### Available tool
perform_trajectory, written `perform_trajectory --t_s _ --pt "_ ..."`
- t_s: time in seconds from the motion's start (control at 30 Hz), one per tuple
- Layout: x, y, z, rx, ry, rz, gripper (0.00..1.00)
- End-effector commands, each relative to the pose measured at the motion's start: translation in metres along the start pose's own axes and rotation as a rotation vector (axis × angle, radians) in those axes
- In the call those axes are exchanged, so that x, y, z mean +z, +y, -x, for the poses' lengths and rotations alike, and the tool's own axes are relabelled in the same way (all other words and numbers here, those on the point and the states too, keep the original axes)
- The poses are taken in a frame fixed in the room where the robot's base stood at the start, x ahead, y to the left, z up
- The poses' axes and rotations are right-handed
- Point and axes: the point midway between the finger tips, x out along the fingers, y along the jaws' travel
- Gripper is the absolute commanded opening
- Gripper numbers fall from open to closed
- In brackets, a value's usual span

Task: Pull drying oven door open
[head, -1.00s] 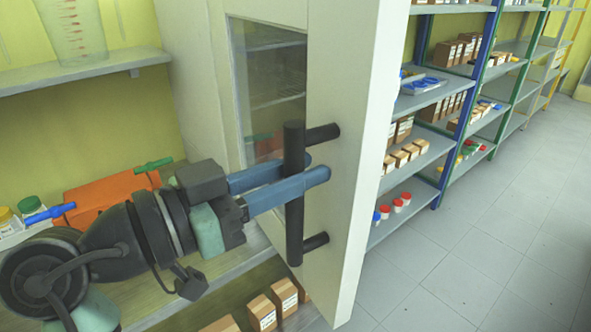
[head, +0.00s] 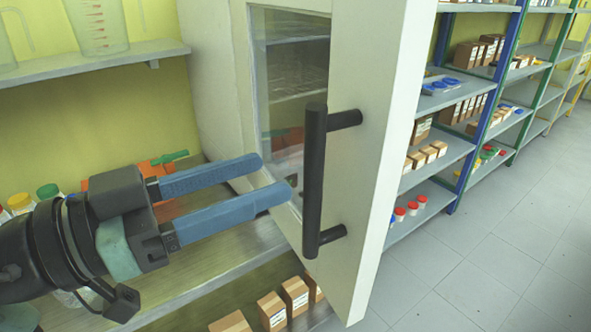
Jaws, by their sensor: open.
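The drying oven (head: 218,85) is a tall white cabinet in the middle of the head view. Its glass window (head: 290,75) shows wire shelves inside. A white door panel (head: 365,75) right of the window carries a black vertical bar handle (head: 315,180) on two stubs. I cannot tell for sure whether the door stands ajar. My gripper (head: 276,178) is open, with two parallel blue fingers pointing right. The fingertips end left of the handle, with a small gap in the picture, and nothing is between them.
A bench (head: 255,240) runs below my gripper, with an orange object (head: 150,172) and capped bottles (head: 48,192) behind it. Small brown boxes (head: 272,310) stand lower down. A wall shelf (head: 115,62) holds beakers. Storage racks (head: 445,140) line the right; the tiled floor (head: 480,270) is clear.

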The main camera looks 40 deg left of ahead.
Motion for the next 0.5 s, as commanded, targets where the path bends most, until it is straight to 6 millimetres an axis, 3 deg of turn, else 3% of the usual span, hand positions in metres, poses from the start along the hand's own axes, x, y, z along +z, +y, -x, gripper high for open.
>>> perform_trajectory --t_s 0.2,0.5 --pt "0.001 -0.001 0.039 -0.003 0.001 -0.001 0.57" --pt "0.000 0.000 0.052 0.002 0.000 0.000 0.57"
